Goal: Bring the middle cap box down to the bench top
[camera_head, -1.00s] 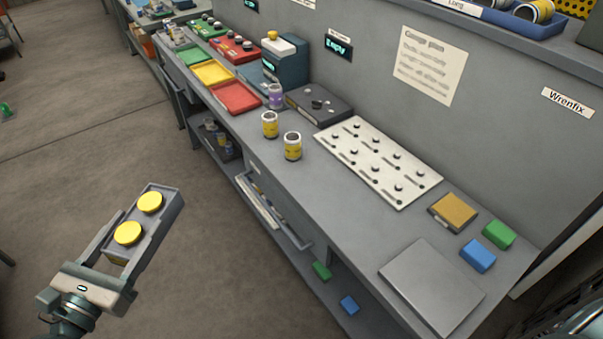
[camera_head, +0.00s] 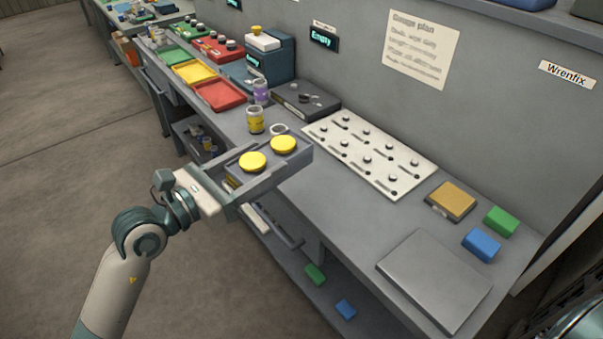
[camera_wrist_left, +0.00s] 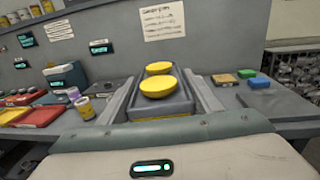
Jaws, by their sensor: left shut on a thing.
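My left gripper (camera_head: 244,185) is shut on a grey cap box (camera_head: 296,166) that holds two round yellow caps. The box is in the air over the front edge of the bench top (camera_head: 300,200), in front of the jars in the head view. In the left wrist view the cap box (camera_wrist_left: 178,108) sits between the two fingers, upright, with the bench behind it. Whether it touches the bench cannot be seen clearly. Part of a dark grey shape at the lower right corner may be my right arm; its gripper does not show.
A yellow-labelled jar (camera_head: 255,120) and a second jar, mostly hidden by the box, stand behind it. A white pegged plate (camera_head: 368,155), a grey flat panel (camera_head: 434,279), a tan block (camera_head: 452,200), and green and blue blocks lie to the right. Bare bench lies between the box and the panel.

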